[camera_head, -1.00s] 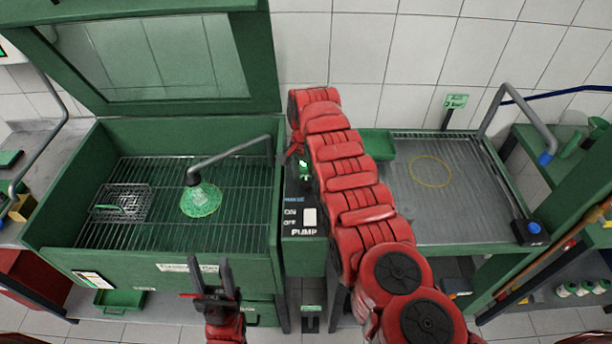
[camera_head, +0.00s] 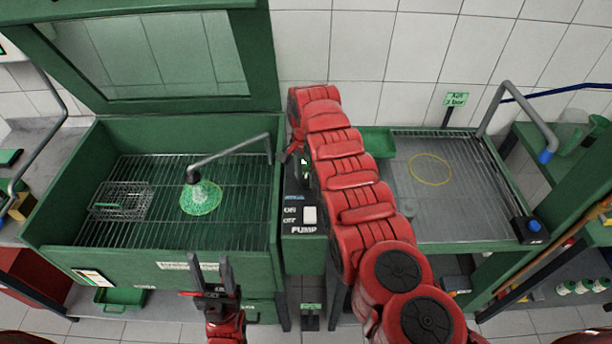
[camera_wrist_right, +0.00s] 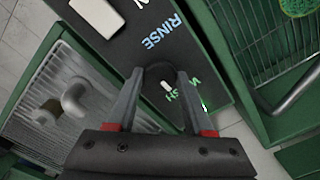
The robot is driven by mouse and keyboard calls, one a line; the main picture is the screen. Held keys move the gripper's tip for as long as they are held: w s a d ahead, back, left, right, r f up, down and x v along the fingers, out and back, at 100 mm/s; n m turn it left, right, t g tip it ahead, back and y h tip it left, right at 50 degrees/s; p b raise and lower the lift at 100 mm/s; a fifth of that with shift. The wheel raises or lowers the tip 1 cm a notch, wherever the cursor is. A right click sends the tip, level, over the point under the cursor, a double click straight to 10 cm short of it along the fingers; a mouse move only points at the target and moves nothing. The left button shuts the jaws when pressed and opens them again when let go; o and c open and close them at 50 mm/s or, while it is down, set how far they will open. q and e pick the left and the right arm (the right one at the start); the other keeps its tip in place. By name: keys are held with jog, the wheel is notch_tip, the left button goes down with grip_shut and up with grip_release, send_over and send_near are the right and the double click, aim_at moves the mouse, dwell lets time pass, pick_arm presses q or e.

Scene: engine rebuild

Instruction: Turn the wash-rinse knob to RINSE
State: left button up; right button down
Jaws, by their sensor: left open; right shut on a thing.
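The wash-rinse knob (camera_wrist_right: 167,82) is dark and round with a short white mark, on a black control panel (camera_wrist_right: 137,45). In the right wrist view a blue RINSE label and a green WASH label lie on opposite sides of it. The white mark slants toward the WASH side. My right gripper (camera_wrist_right: 160,76) is shut on the knob, one finger on each side. In the head view my right arm hides most of the knob. My left gripper (camera_head: 213,270) is open and empty in front of the green wash basin.
The green basin (camera_head: 60,205) on the left holds a wire basket (camera_head: 122,200) and a spray nozzle (camera_head: 193,178) with green spray below it. A white pump switch (camera_head: 309,215) is on the panel. A draining tray (camera_head: 440,215) stands to the right.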

jog(key=n+b, duration=0.2)
jog(key=n, duration=0.1)
jog(key=shift+f+b, duration=0.2)
jog(key=shift+b, duration=0.1)
jog(key=n+b, duration=0.3)
jog(key=shift+n, duration=0.3)
jog(key=n+b, duration=0.2)
jog(key=shift+r+n+b, duration=0.1)
jog(key=shift+n+b, duration=0.25)
jog(key=shift+n, duration=0.05)
jog(key=shift+n+b, duration=0.45)
jog(key=shift+n, duration=0.45)
jog(key=shift+r+n, duration=0.15)
jog(key=shift+n, duration=1.65)
jog(key=n, duration=0.3)
jog(key=shift+r+n, duration=0.1)
jog(key=shift+n, duration=0.2)
jog(key=shift+n+p, duration=0.4)
jog(key=shift+n, duration=1.3)
